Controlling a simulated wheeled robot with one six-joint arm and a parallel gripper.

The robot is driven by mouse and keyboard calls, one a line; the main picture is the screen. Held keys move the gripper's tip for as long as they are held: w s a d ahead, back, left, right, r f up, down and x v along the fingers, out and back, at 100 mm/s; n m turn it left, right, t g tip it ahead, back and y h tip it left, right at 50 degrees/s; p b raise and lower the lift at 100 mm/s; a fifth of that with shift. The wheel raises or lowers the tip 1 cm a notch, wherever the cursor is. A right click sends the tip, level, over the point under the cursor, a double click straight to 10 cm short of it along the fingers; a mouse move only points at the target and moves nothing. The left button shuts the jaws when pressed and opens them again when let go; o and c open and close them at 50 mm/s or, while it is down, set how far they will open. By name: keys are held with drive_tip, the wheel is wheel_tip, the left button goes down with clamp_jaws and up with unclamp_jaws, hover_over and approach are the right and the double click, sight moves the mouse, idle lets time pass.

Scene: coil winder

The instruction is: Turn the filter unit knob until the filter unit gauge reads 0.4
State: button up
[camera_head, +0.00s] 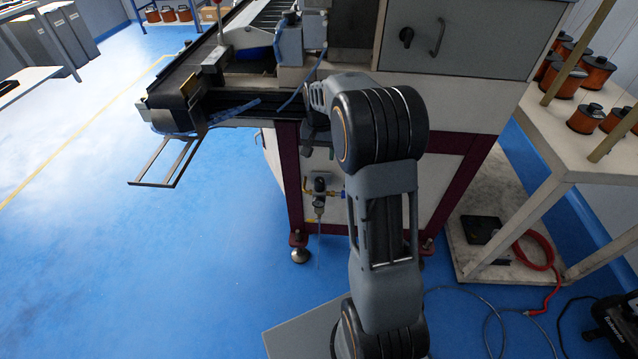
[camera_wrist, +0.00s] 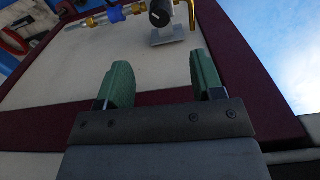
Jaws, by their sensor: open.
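The filter unit (camera_head: 319,204) hangs on the pale front panel of the machine, left of my arm, with brass fittings around it. In the wrist view, its black round knob (camera_wrist: 160,12) shows at the top edge above a grey bracket (camera_wrist: 168,36). A brass elbow (camera_wrist: 191,14) is right of the knob, and a blue-collared brass fitting (camera_wrist: 115,14) is to its left. My gripper (camera_wrist: 162,75) is open and empty. Its two green fingers point toward the knob and stand apart from it. The gauge's reading cannot be made out in either view.
Dark red frame posts (camera_head: 290,185) border the panel. The machine's grey cabinet (camera_head: 455,40) overhangs above. A metal frame (camera_head: 165,165) juts out at left. A shelf table (camera_head: 545,125) with copper coils stands at right. Blue floor (camera_head: 225,240) is clear at left.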

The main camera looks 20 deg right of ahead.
sight(319, 179)
wheel_tip(319, 179, down, 13)
drive_tip(key=b, duration=0.3)
drive_tip(key=shift+c, duration=0.2)
drive_tip(key=c, duration=0.9)
drive_tip(key=shift+r, duration=0.1)
drive_tip(key=shift+r+n+p, duration=0.1)
drive_tip(key=shift+n+p, duration=0.45)
drive_tip(key=shift+n, duration=0.55)
drive_tip(key=n+p, duration=0.1)
drive_tip(key=n, duration=0.3)
drive_tip(key=shift+p, duration=0.4)
drive_tip(key=n+p, duration=0.1)
drive_tip(key=n, duration=0.5)
drive_tip(key=shift+n+p, duration=0.35)
drive_tip(key=shift+n, duration=0.05)
drive_tip(key=shift+w+n, duration=0.1)
drive_tip(key=shift+n, duration=0.2)
